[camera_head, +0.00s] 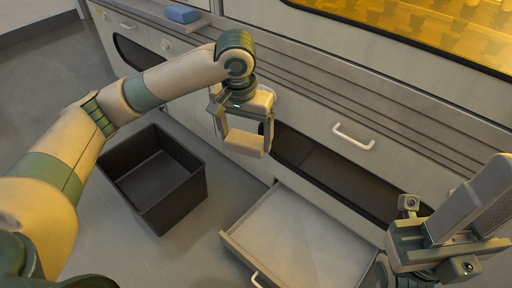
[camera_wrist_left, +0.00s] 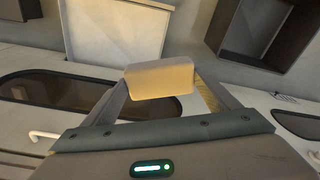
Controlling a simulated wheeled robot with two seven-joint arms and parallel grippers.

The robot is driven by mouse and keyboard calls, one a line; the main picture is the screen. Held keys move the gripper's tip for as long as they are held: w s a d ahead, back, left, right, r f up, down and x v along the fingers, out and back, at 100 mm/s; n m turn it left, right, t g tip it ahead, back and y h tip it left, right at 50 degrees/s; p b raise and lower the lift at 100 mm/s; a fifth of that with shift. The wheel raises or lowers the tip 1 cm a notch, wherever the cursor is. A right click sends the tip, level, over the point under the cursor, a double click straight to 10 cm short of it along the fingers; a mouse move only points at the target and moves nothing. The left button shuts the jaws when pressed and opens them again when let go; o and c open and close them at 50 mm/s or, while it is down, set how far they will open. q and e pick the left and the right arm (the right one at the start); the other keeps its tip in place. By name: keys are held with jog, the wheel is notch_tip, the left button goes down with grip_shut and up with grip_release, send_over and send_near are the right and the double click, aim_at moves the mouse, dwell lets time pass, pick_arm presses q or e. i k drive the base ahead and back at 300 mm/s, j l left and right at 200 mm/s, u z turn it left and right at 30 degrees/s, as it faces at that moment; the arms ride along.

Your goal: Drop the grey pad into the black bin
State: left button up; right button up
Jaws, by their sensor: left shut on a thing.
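My left gripper (camera_head: 243,140) is shut on the grey pad (camera_head: 245,143), which looks pale beige in this light. In the left wrist view the pad (camera_wrist_left: 160,80) sits between the two fingertips. The black bin (camera_head: 187,203) stands open on the floor, left of and below the gripper in the head view. Its visible inside looks empty. The bin also shows at the upper right of the left wrist view (camera_wrist_left: 262,30). My right gripper (camera_head: 435,240) is at the lower right of the head view; its jaw opening is not clear.
An open, empty-looking drawer (camera_head: 300,237) juts out from the cabinet, right of the bin. A white handle (camera_head: 353,137) sticks out of the cabinet front. A blue block (camera_head: 182,13) lies on the ledge above. An amber-lit window (camera_head: 440,25) is at the upper right.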

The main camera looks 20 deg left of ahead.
aim_at(155, 187)
jog(key=u, duration=1.6)
